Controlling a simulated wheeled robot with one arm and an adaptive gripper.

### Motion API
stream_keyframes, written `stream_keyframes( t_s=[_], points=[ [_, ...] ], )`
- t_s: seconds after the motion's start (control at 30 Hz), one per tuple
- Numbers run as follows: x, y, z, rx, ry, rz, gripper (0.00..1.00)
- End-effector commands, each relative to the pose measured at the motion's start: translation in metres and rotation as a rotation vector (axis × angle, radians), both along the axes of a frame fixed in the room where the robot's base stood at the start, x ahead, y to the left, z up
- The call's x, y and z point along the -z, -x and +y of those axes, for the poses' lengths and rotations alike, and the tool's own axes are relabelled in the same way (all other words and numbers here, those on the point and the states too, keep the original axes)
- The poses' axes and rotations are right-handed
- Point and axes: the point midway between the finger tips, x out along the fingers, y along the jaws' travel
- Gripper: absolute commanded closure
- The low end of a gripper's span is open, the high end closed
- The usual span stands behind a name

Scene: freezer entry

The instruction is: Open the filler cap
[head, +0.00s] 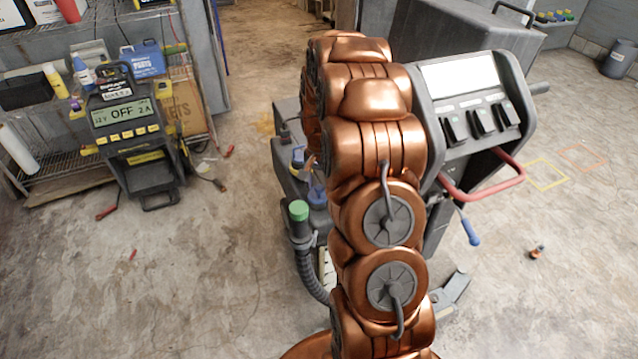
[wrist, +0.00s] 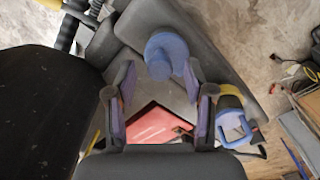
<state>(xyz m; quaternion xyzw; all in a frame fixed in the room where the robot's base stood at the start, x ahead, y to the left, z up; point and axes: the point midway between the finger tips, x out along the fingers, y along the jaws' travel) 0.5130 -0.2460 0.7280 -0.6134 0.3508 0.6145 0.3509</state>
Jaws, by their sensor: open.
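A blue round cap-like piece with a short stem (wrist: 168,55) shows in the wrist view, at the top middle, on a dark grey body. My gripper (wrist: 162,78) is open, with its two fingers spread and nothing held between them. The blue piece lies just beyond the fingertips; I cannot tell how far. In the head view a blue part (head: 317,195) shows left of my arm on the grey machine, and a green cap (head: 299,210) tops a dark neck with a ribbed hose. I cannot tell which is the filler cap. My arm hides the gripper in the head view.
The grey machine (head: 474,130) with a red handle (head: 487,184) stands behind and right of my arm. A charger reading OFF (head: 135,140) stands at the left before shelves with bottles.

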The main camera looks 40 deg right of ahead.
Motion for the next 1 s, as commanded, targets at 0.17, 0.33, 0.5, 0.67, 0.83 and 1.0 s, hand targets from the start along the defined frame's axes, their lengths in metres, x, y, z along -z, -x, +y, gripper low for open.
stream_keyframes(
  t_s=[0.17, 0.33, 0.5, 0.67, 0.83, 1.0],
  points=[
    [0.0068, -0.0004, -0.0001, 0.0, 0.001, -0.002, 0.47],
    [0.0065, -0.0003, -0.0002, 0.0, 0.001, -0.003, 0.48],
    [0.0065, -0.0002, -0.0001, 0.0, 0.001, -0.002, 0.66],
    [0.0063, -0.0003, -0.0001, 0.0, 0.0, -0.001, 0.82],
    [0.0063, -0.0003, 0.0001, 0.0, 0.0, -0.002, 1.0],
    [0.0063, -0.0003, 0.0002, 0.0, 0.0, -0.002, 1.0]
  ],
)
